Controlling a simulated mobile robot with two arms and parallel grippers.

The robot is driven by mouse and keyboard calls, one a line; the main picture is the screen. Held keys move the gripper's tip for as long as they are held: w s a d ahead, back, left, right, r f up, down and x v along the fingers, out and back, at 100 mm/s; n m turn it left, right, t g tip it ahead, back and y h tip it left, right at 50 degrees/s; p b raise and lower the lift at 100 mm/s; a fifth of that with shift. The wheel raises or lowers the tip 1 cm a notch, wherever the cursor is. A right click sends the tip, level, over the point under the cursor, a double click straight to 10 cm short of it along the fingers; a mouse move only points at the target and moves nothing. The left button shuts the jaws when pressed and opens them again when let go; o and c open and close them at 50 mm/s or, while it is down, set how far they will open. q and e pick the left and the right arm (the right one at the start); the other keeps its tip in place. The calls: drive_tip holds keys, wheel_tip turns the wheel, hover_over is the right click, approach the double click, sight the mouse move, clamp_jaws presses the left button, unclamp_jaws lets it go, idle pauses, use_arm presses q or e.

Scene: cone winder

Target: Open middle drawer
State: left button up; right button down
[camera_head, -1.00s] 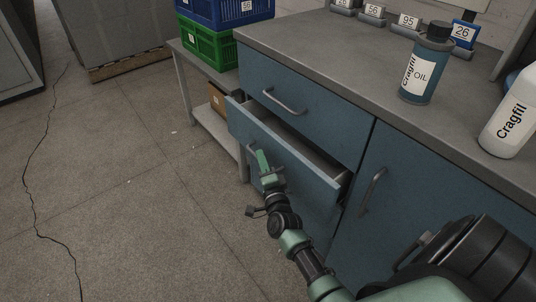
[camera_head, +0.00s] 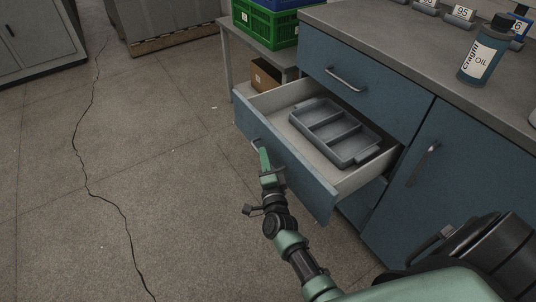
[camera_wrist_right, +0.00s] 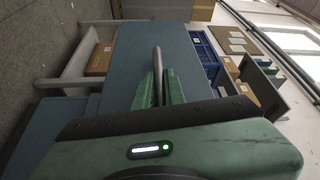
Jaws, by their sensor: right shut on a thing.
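The middle drawer (camera_head: 290,168) of the blue cabinet stands pulled well out, and a grey divided tray (camera_head: 335,131) shows inside it. My right gripper (camera_head: 262,152) is at the drawer's front, shut on its handle (camera_head: 255,144). In the right wrist view the green fingers (camera_wrist_right: 158,88) close around the grey handle bar (camera_wrist_right: 157,62) against the blue drawer front (camera_wrist_right: 127,65). My left gripper is not in view.
The top drawer (camera_head: 365,88) above is shut. A cabinet door (camera_head: 425,190) is at the right. An oil bottle (camera_head: 483,52) stands on the worktop (camera_head: 400,45). A side table with a green crate (camera_head: 265,25) and a cardboard box (camera_head: 265,76) is behind. The floor to the left is clear.

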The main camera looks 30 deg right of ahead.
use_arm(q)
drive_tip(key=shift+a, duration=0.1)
use_arm(e)
drive_tip(key=shift+a+f, duration=0.15)
drive_tip(key=shift+a, duration=0.05)
drive_tip(key=c, duration=1.5)
unclamp_jaws()
